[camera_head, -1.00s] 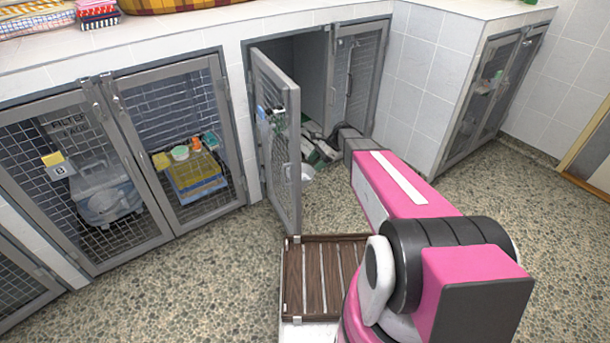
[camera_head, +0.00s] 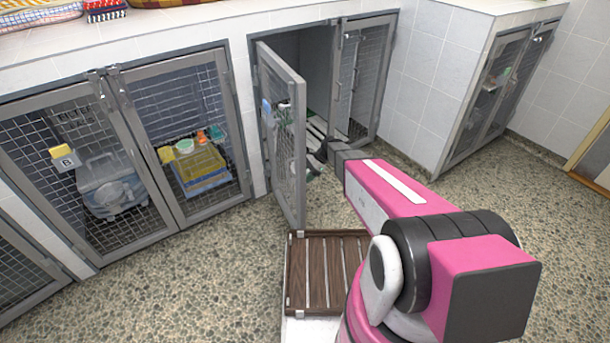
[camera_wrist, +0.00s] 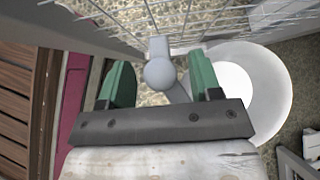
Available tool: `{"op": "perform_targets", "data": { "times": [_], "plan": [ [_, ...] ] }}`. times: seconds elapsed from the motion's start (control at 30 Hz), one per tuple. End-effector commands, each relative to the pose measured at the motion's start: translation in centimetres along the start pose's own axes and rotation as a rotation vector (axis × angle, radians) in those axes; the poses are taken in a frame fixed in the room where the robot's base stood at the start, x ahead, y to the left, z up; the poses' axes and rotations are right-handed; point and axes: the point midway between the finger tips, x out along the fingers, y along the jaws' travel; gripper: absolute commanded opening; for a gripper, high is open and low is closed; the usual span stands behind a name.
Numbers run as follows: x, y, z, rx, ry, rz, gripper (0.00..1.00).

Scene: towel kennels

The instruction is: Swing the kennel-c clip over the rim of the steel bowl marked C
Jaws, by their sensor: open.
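In the wrist view, my gripper (camera_wrist: 158,62) is open, with one green finger on each side of a grey rounded piece (camera_wrist: 160,73), which looks like the clip on the wire mesh. A gap shows between it and each finger; I cannot tell whether they touch elsewhere. A pale round bowl (camera_wrist: 276,92) stands just right of the right finger, partly hidden by it. No C mark is readable, and I cannot tell whether the clip passes over the rim. In the head view, my arm reaches behind the open kennel door (camera_head: 291,160); the fingers are unclear there.
The open door stands out over the pebbled floor (camera_head: 200,280), left of my arm. A closed kennel marked B (camera_head: 66,160) is farther left. A brown slatted board (camera_head: 322,270) lies below the door. A tiled wall (camera_head: 415,80) stands right of the kennel.

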Motion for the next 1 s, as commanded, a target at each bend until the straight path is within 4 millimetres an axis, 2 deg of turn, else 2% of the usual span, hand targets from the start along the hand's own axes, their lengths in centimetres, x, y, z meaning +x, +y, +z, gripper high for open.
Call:
{"op": "perform_targets", "data": {
  "times": [0.17, 0.27, 0.3, 0.33, 0.67, 1.0],
  "plan": [
    [-0.01, 0.0, 0.01, 0.0, 0.0, 0.0, 0.58],
    [-0.01, 0.0, 0.01, 0.0, 0.0, 0.0, 0.29],
    [-0.02, 0.0, 0.01, 0.0, 0.0, 0.0, 0.16],
    [-0.02, 0.0, 0.01, 0.0, 0.0, 0.0, 0.1],
    [-0.03, -0.15, 0.0, -0.026, -0.002, 0.024, 0.1],
    [0.01, -0.42, -0.03, -0.169, -0.008, 0.166, 0.1]
  ]
}}
